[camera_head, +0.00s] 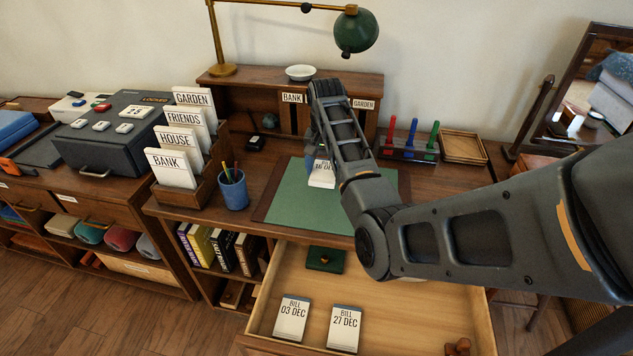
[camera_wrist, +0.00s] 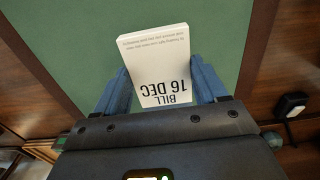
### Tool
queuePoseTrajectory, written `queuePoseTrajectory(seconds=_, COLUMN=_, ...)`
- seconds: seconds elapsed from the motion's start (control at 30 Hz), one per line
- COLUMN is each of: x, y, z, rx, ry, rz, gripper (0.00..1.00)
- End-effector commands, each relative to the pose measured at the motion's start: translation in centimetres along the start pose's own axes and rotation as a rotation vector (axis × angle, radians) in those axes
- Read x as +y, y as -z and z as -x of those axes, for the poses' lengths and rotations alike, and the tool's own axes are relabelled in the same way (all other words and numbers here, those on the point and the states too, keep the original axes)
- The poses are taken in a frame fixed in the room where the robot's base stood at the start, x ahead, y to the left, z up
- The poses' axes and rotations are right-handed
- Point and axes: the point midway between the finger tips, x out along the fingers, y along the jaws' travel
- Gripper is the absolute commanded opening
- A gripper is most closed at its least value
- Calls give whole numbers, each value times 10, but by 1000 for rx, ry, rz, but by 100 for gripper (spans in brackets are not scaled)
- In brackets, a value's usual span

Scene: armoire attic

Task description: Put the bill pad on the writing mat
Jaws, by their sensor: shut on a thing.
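My gripper (camera_wrist: 160,88) is shut on a white bill pad (camera_wrist: 160,58), printed "BILL 16 DEC", with a blue finger on each side. The pad (camera_head: 321,176) also shows in the head view, partly hidden by my arm. It is over the green writing mat (camera_head: 289,205), which has brown side strips and lies on the desk. The mat fills much of the wrist view (camera_wrist: 60,45). I cannot tell whether the pad touches the mat. Two other bill pads, "03 DEC" (camera_head: 292,319) and "27 DEC" (camera_head: 344,328), lie in the open drawer (camera_head: 400,315).
A letter rack (camera_head: 195,192) and a blue pen cup (camera_head: 233,190) stand left of the mat. A stamp rack (camera_head: 405,150) and wooden tray (camera_head: 464,147) are at the right. A green lamp (camera_head: 354,31) hangs above. The mat's left part is clear.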

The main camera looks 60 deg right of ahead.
Motion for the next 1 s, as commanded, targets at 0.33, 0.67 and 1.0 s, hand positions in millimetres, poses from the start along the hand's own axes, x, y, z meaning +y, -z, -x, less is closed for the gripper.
queuePoseTrajectory(seconds=0.33, x=-21, y=-7, z=-24, rx=-1, ry=-1, rz=0, gripper=40)
queuePoseTrajectory(seconds=0.67, x=-21, y=-7, z=-54, rx=1, ry=0, rz=0, gripper=40)
queuePoseTrajectory(seconds=1.0, x=-21, y=-7, z=-56, rx=1, ry=0, rz=0, gripper=74)
